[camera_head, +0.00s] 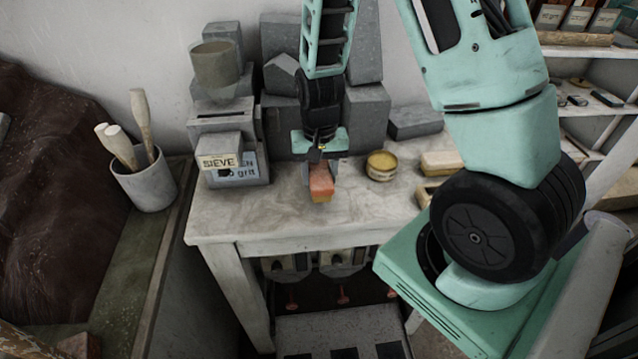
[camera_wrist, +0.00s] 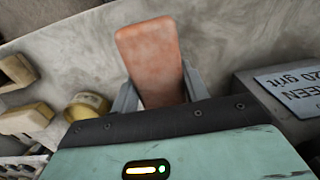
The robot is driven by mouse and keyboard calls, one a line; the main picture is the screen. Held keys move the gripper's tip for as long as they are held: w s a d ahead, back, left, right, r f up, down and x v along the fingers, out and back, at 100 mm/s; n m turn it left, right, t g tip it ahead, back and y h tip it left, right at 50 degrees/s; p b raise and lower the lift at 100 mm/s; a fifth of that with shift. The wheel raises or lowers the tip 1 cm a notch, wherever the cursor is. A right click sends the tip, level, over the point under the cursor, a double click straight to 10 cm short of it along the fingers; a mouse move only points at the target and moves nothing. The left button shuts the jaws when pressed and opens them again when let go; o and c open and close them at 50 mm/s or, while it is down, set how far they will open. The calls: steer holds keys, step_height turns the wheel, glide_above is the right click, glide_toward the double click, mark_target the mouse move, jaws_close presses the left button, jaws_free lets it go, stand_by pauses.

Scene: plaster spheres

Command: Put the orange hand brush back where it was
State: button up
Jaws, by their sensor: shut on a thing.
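The orange hand brush (camera_head: 321,182) is in my gripper (camera_head: 322,165), over the front middle part of the pale stone-topped table (camera_head: 222,227). In the wrist view the brush (camera_wrist: 152,60) shows its flat orange back, between the two grey fingers of my gripper (camera_wrist: 158,88). The fingers are shut on its sides. In the head view a yellowish lower edge shows under the orange body. I cannot tell whether the brush touches the tabletop or hangs just above it.
A small yellow tin (camera_head: 381,166) stands right of the brush. A box labelled SIEVE (camera_head: 220,150) stands at the left. Grey blocks (camera_head: 366,118) are stacked along the wall. Pale wooden blocks (camera_head: 440,161) lie further right. Bare tabletop lies left and front of the brush.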

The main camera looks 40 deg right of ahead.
steer(key=shift+f+p, duration=0.4)
steer(key=shift+f, duration=1.6)
steer(key=shift+f, duration=0.2)
steer(key=o, duration=1.3)
steer(key=shift+r, duration=0.1)
steer(key=shift+r, duration=0.1)
